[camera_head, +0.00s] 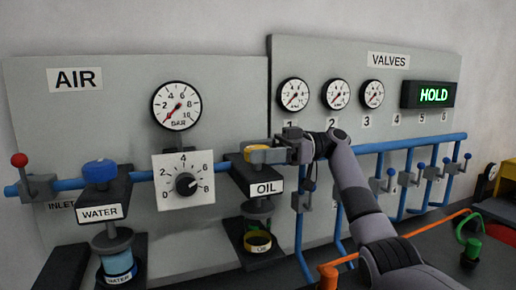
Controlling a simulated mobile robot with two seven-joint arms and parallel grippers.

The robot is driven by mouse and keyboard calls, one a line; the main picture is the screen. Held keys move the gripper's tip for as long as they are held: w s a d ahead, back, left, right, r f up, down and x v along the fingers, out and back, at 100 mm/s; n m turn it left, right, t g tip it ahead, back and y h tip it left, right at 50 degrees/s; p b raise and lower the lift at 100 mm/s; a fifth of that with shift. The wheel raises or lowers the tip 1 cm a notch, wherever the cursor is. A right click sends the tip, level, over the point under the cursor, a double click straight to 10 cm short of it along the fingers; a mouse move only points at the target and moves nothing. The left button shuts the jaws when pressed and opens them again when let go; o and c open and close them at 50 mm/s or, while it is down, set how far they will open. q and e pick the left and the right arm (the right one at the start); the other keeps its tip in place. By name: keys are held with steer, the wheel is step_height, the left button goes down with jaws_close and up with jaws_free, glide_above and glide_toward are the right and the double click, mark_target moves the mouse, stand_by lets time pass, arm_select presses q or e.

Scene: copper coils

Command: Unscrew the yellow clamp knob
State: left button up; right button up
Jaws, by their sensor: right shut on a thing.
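The yellow knob (256,154) sits on top of the black OIL unit on the grey AIR panel, left of my right arm. My right gripper (272,152) reaches in from the right and is shut on the yellow knob, its fingers hiding part of the knob's right side. A second yellow ring (258,238) with an OIL label shows lower on the same unit. My left gripper is not in view.
Left of the OIL unit are a white dial plate (183,178) and the WATER unit with a blue knob (100,170). Several blue pipes with small levers (389,178) run to the right of my arm. An orange pipe (328,276) lies near the lower edge. The display (432,94) reads HOLD.

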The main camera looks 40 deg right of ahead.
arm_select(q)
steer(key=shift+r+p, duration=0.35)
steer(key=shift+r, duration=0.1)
arm_select(e)
steer(key=shift+n+g, duration=0.9)
steer(key=shift+g, duration=0.5)
steer(key=o, duration=1)
steer(key=shift+c, duration=0.2)
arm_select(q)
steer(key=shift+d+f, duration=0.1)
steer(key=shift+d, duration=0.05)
